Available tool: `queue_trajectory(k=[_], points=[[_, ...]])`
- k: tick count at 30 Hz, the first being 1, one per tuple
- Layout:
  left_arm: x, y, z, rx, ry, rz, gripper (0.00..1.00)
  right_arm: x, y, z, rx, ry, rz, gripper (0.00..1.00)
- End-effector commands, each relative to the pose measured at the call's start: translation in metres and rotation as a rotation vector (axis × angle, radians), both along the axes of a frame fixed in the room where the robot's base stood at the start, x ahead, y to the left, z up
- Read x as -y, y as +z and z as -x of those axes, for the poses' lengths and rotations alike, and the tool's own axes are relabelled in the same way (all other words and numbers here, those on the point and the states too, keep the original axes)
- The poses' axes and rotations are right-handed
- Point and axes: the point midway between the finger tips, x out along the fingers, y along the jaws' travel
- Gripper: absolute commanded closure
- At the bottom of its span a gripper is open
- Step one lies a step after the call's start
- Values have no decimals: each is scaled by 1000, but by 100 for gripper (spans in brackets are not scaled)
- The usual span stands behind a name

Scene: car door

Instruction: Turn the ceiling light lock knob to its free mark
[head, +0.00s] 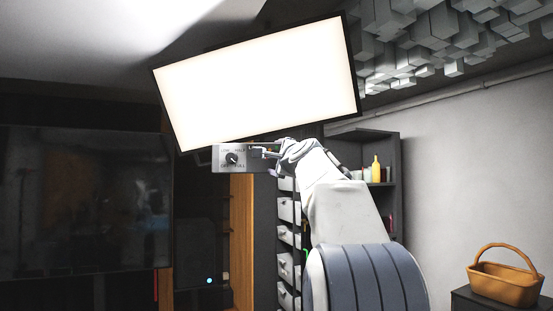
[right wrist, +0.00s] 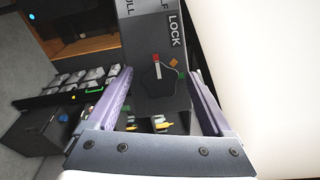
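A bright rectangular ceiling light panel (head: 258,82) hangs tilted in the head view. A grey control box (head: 217,164) below its lower edge carries a round black dial (head: 232,158) with small labels around it. In the right wrist view, the box's end bears a LOCK label (right wrist: 175,30) and a dark lock knob (right wrist: 160,84). A pale line on the knob points toward a red mark (right wrist: 155,58); an orange mark and a green mark (right wrist: 182,75) sit beside it. My right gripper (right wrist: 160,72) is open, its fingers on both sides of the knob, contact unclear. My left gripper is not in view.
Grey blocks (head: 430,40) cover the ceiling at the right. A dark shelf (head: 365,150) with bottles and a drawer stack (head: 288,240) stand behind my right arm. A wicker basket (head: 505,285) sits at the lower right. The bright panel borders the right finger closely.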

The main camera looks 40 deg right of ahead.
Motion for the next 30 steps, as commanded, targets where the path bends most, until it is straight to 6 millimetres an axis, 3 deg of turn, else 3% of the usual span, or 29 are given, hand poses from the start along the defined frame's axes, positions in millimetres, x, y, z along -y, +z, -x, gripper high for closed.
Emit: queue_trajectory(k=[5,18,30], points=[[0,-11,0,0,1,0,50,-5,-4,13,2,-2,2,14],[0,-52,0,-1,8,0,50,-32,-11,87,1,-2,0,14],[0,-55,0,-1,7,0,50,-37,-10,97,-1,0,0,14]])
